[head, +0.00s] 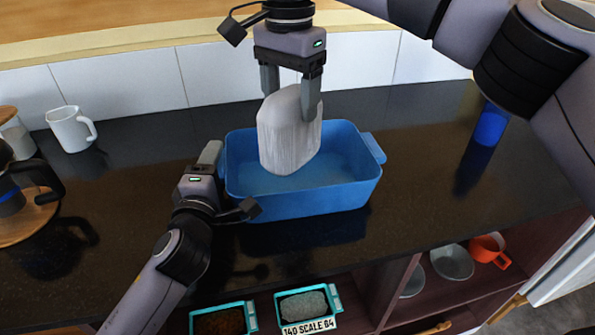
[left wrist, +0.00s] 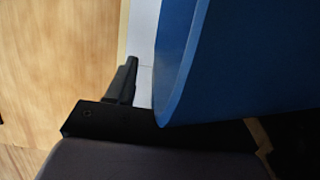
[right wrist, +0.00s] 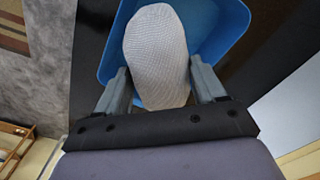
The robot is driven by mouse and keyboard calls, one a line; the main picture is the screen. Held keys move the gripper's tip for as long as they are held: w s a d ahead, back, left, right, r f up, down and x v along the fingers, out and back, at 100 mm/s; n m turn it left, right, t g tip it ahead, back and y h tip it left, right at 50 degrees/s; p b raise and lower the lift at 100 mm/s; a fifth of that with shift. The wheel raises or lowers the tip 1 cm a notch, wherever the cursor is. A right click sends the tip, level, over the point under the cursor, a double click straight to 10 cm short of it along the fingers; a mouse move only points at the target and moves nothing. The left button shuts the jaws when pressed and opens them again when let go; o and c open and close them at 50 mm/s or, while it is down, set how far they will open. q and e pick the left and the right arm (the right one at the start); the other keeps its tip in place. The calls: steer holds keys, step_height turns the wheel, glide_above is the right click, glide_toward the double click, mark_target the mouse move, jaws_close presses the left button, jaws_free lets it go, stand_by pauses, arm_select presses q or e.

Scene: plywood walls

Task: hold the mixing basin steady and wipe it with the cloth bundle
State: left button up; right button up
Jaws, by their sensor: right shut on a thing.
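The blue mixing basin (head: 330,198) stands on the dark counter, and its wall also fills much of the left wrist view (left wrist: 240,60). My right gripper (head: 292,100) is shut on the pale cloth bundle (head: 284,138) and holds it upright, low inside the basin; whether its underside touches the floor is unclear. The right wrist view shows the bundle (right wrist: 158,55) between both fingers. My left gripper (head: 214,160) is at the basin's left rim. One finger shows beside the wall with a gap between them, so it looks open; the other finger is hidden.
A white mug (head: 72,128) and a coffee pot on a wooden stand (head: 28,215) are at the left. A blue cup (head: 489,126) stands at the right. Below the front edge are trays (head: 308,308), bowls (head: 452,262) and an orange mug (head: 488,249).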

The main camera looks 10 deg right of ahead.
arm_select(q)
steer(key=v, duration=1.2)
steer(key=shift+r, duration=0.1)
stand_by(0.4)
